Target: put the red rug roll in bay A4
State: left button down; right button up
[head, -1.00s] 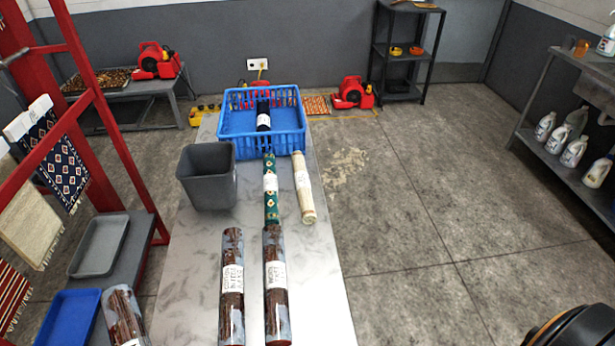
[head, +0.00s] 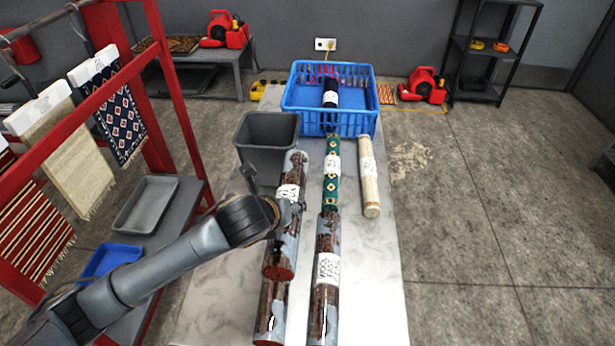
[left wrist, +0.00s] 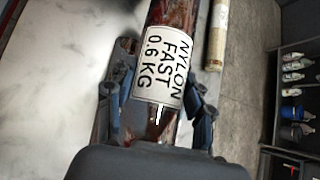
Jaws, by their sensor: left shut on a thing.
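My left gripper (head: 292,207) is shut on a dark red-brown rug roll in clear wrap (head: 281,248). It holds the roll lengthwise above the table, overlapping another brown roll (head: 271,312) in the head view. A similar roll (head: 325,235) labelled WOOL lies to the right. No bay marked A4 shows. My right gripper is not in view.
On the marble table (head: 374,275) are a green patterned roll (head: 332,197), a cream roll (head: 369,185), a grey bin (head: 267,148) and a blue crate (head: 313,122) holding a dark roll (head: 330,88). A red rack (head: 180,105) stands left. The table's right strip is clear.

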pick_arm(q)
jog(key=shift+w+d+r, duration=0.1)
jog(key=shift+w+r, duration=0.1)
jog(key=shift+w, duration=0.05)
jog(key=s+a+f, duration=0.1)
jog(key=a+f, duration=0.2)
jog(key=a, duration=0.1)
jog(key=s+a+f, duration=0.2)
jog(key=a+f, duration=0.1)
jog(key=a, duration=0.1)
jog(key=s+a+f+p, duration=0.1)
jog(key=s+a+f, duration=0.1)
jog(key=a+f, duration=0.1)
jog(key=shift+s+a, duration=0.25)
jog(key=shift+a, duration=0.35)
jog(key=shift+s+a+f, duration=0.1)
jog(key=shift+a+f, duration=0.05)
jog(key=shift+f, duration=0.85)
jog(key=shift+a+f, duration=0.15)
jog(key=shift+f, duration=0.8)
jog(key=c, duration=0.9)
grip_release()
jog(key=shift+s+f, duration=0.1)
jog(key=shift+f, duration=0.1)
jog(key=o, duration=0.4)
jog(key=shift+r, duration=0.1)
